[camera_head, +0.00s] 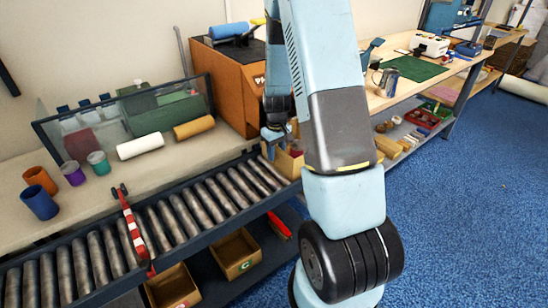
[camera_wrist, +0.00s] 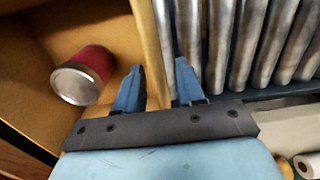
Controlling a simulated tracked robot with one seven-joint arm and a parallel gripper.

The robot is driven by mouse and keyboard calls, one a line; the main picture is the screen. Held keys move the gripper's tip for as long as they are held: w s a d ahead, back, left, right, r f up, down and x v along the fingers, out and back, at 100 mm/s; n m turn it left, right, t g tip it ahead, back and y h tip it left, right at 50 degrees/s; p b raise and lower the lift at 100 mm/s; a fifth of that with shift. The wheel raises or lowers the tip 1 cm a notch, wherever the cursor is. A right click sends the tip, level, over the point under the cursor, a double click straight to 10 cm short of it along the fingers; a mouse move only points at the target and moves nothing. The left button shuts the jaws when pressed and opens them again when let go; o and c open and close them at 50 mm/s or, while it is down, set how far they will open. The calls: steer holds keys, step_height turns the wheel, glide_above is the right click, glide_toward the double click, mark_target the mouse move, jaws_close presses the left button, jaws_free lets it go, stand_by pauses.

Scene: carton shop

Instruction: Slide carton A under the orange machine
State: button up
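The orange machine (camera_head: 223,88) stands at the back, at the far end of the roller conveyor. An open tan carton (camera_head: 284,164) sits at that end of the rollers, partly hidden by my arm. No letter shows on it. In the wrist view the carton (camera_wrist: 112,22) holds a dark red can with a metal end (camera_wrist: 85,75). My gripper (camera_wrist: 160,75) is open astride one carton wall, one finger inside and the other outside over the rollers. Gaps show between wall and fingers. In the head view my gripper (camera_head: 275,135) is at the carton, its fingers partly hidden.
The roller conveyor (camera_head: 190,209) runs left from the carton. A red-and-white striped bar (camera_head: 134,232) crosses it. Two open cartons are below, one marked C (camera_head: 236,254), the other (camera_head: 172,288) with its letter unclear. A red brush (camera_head: 279,225) lies beside them.

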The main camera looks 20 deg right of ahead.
step_height(320, 180, up, 12)
steer(key=shift+s+f, duration=0.1)
stand_by(0.4)
stand_by(0.4)
steer(key=shift+r, duration=0.3)
steer(key=s+a+r+m+t, duration=0.15)
steer(key=s+a+r, duration=0.25)
steer(key=s+r, duration=0.5)
steer(key=s+a+r+t, duration=0.2)
steer(key=s+a+r, duration=0.2)
steer(key=s+r, duration=0.5)
steer(key=s+a+r+t, duration=0.2)
steer(key=s+r, duration=0.3)
steer(key=s, duration=0.2)
steer(key=shift+s+m, duration=0.25)
steer(key=shift+m, duration=0.2)
